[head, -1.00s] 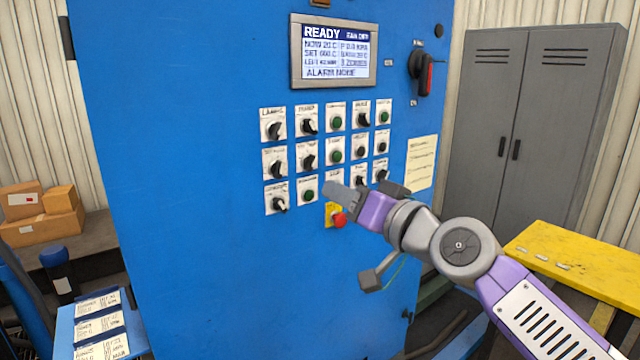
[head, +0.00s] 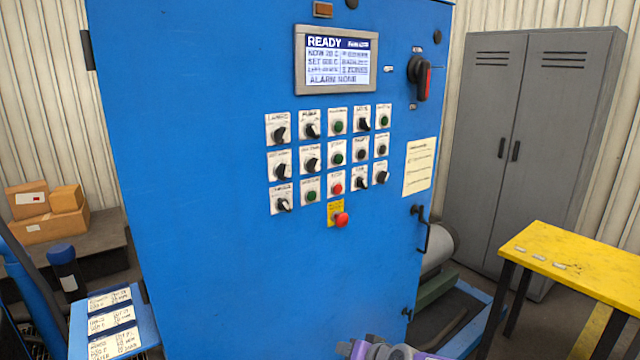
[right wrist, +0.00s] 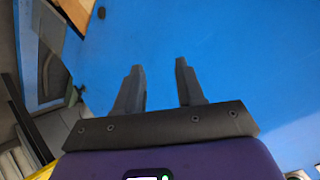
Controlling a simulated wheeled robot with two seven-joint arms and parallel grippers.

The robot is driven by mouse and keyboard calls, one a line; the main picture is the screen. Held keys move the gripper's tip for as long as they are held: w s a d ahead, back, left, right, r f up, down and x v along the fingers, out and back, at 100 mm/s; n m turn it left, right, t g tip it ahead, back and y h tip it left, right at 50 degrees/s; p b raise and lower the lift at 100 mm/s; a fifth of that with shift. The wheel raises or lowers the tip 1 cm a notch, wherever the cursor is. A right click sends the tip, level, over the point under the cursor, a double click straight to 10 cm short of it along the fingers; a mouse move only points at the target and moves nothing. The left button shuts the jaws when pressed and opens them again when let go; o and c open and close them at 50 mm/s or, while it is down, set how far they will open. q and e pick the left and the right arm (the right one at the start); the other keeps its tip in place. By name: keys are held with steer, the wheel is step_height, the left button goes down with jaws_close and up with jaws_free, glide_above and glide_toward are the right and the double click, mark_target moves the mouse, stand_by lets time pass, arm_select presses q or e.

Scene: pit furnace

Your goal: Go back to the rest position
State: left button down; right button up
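My right gripper (head: 347,349) shows only in part at the bottom edge of the head view, low in front of the blue cabinet (head: 230,270). In the right wrist view its two dark fingers (right wrist: 158,68) stand apart with nothing between them, and the cabinet's blue face fills most of the view behind. The control panel is fully uncovered: rows of knobs and buttons, a red mushroom button (head: 341,219) on a yellow plate, and a screen (head: 338,60) reading READY. My left gripper is not in view.
A yellow-topped table (head: 590,262) stands at the right, before a grey locker (head: 535,140). A door handle (head: 424,232) sticks out at the cabinet's right edge. A blue stand with labelled cards (head: 112,322) is at lower left, with cardboard boxes (head: 50,225) behind.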

steer(key=s+f+g, duration=0.2)
steer(key=s+f, duration=0.4)
steer(key=f, duration=0.7)
steer(key=s+d+f+g+p, duration=0.1)
steer(key=s+f+g, duration=0.2)
steer(key=s+f, duration=0.5)
steer(key=s+d+f+g+h, duration=0.1)
steer(key=s+f+g, duration=0.2)
steer(key=s+f, duration=0.6)
steer(key=s, duration=0.8)
steer(key=shift+s+m+p, duration=0.2)
steer(key=shift+m+p, duration=0.1)
steer(key=shift+p, duration=0.1)
steer(key=shift+d, duration=0.1)
